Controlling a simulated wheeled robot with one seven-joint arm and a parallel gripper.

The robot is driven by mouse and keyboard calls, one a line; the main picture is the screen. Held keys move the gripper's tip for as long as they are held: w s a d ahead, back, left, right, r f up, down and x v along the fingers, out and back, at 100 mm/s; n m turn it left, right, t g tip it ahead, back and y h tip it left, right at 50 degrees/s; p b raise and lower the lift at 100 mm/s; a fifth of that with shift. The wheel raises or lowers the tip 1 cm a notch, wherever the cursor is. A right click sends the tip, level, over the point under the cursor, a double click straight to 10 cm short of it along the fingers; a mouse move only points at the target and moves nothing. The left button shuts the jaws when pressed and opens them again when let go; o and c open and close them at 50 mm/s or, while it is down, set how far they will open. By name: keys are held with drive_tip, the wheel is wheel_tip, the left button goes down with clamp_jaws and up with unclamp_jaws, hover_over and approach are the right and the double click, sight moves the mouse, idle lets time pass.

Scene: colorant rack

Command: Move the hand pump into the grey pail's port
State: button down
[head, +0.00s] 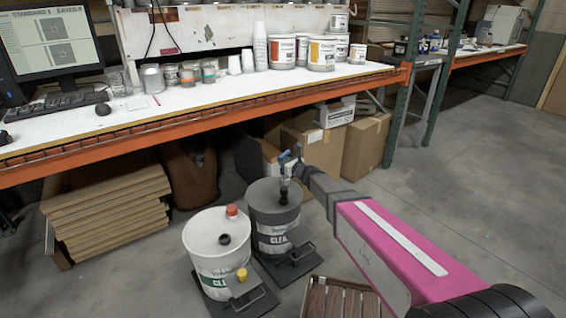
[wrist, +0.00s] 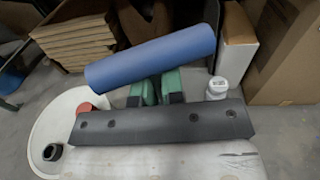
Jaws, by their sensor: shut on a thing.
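The grey pail (head: 273,232) stands on the floor below the bench, right of a white pail (head: 215,262). The hand pump (head: 284,189) is upright over the grey pail's lid, with a dark lower part and a blue top. Its lower end meets the lid in the picture; I cannot tell whether it is in the port, which is hidden. My gripper (head: 299,163) is shut on the pump near its top. In the wrist view, the blue pump handle (wrist: 150,56) lies across the green fingertips (wrist: 157,88). The grey pail is hidden there.
The white pail's lid (wrist: 68,110) has a red cap (wrist: 84,108) and a black port (wrist: 52,152). Cardboard boxes (head: 366,145) and stacked flat cartons (head: 108,210) stand under the orange-edged bench (head: 200,112). A wooden crate (head: 335,300) is in front. Floor is clear at right.

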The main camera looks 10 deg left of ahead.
drive_tip(key=shift+f, duration=1.6)
drive_tip(key=c, duration=1.1)
unclamp_jaws()
drive_tip(key=shift+c, duration=0.2)
drive_tip(key=shift+s+d, duration=0.1)
